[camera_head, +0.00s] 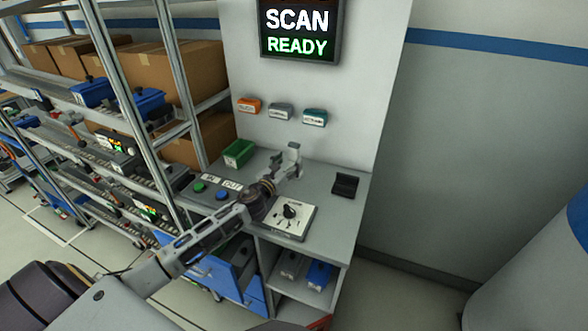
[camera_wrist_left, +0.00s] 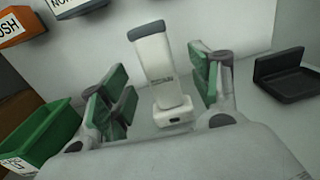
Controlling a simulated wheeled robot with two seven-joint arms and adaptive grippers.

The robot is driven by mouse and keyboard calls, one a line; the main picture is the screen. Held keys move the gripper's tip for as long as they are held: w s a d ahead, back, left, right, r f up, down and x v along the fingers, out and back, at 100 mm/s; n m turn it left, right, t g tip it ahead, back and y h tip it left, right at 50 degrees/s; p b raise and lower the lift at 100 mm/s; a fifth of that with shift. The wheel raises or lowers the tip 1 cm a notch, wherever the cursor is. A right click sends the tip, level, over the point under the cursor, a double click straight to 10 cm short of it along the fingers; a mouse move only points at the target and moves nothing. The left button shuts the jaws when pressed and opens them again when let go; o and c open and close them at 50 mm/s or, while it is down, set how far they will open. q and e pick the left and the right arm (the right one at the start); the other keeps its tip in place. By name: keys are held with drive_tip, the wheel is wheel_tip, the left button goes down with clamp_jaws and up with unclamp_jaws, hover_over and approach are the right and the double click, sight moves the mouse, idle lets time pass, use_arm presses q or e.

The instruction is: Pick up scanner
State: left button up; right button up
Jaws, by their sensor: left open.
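The scanner (camera_wrist_left: 155,65) is white with a dark grey top and stands upright on a small white base (camera_wrist_left: 174,112) in the left wrist view. In the head view its top (camera_head: 294,149) shows at the back of the grey counter, partly hidden by my gripper. My left gripper (camera_wrist_left: 158,85) is open, with one green-padded finger on each side of the scanner. I see gaps between the pads and the scanner. In the head view my left gripper (camera_head: 285,169) reaches over the counter from the left. My right gripper is in neither view.
A green bin (camera_head: 238,153) stands left of the scanner, and a black holder (camera_head: 345,185) stands to its right. A panel with a dial (camera_head: 290,213) and a box with green and blue buttons (camera_head: 211,191) sit nearer the front. Labelled orange, grey and teal holders line the wall.

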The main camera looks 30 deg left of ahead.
sight(292, 155)
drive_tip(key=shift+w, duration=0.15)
use_arm(q)
drive_tip(key=shift+w, duration=0.15)
drive_tip(key=shift+w+r, duration=0.15)
drive_tip(key=shift+w+a+r+p, duration=0.1)
drive_tip(key=shift+w+r+p, duration=0.15)
drive_tip(key=shift+w, duration=0.35)
drive_tip(key=shift+w+r+p, duration=0.2)
drive_tip(key=shift+w, duration=1.4)
drive_tip(key=shift+w+f, duration=0.1)
drive_tip(key=shift+w, duration=0.05)
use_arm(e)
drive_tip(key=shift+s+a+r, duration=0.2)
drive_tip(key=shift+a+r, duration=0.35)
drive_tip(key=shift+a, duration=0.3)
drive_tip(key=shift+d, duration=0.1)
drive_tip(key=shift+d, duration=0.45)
